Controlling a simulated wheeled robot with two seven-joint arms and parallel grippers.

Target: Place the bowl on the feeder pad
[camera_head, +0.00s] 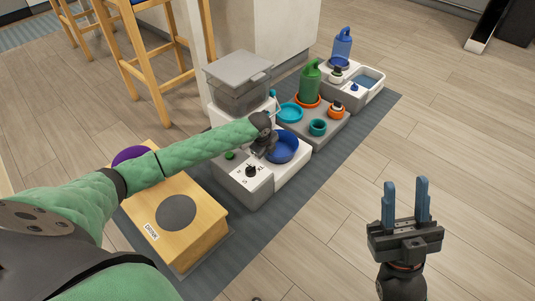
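A blue bowl (283,147) sits on the white feeder (262,186), which has a clear grey-lidded container (238,82) behind. My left gripper (265,143) is at the bowl's left edge; its fingers are mostly hidden, and I cannot tell whether they touch the bowl. A teal bowl (291,112) lies on the grey tray behind. A wooden stand (205,236) at lower left has a bare dark round pad (176,213) on top, and a purple round thing (130,155) is partly hidden behind my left arm. My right gripper (406,204) is open and empty above the floor.
A grey tray (325,138) carries a green bottle (310,83), a small teal cup (318,127) and orange dishes. A white unit with a blue bottle (342,43) stands farther back. Wooden stools (140,60) are at upper left.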

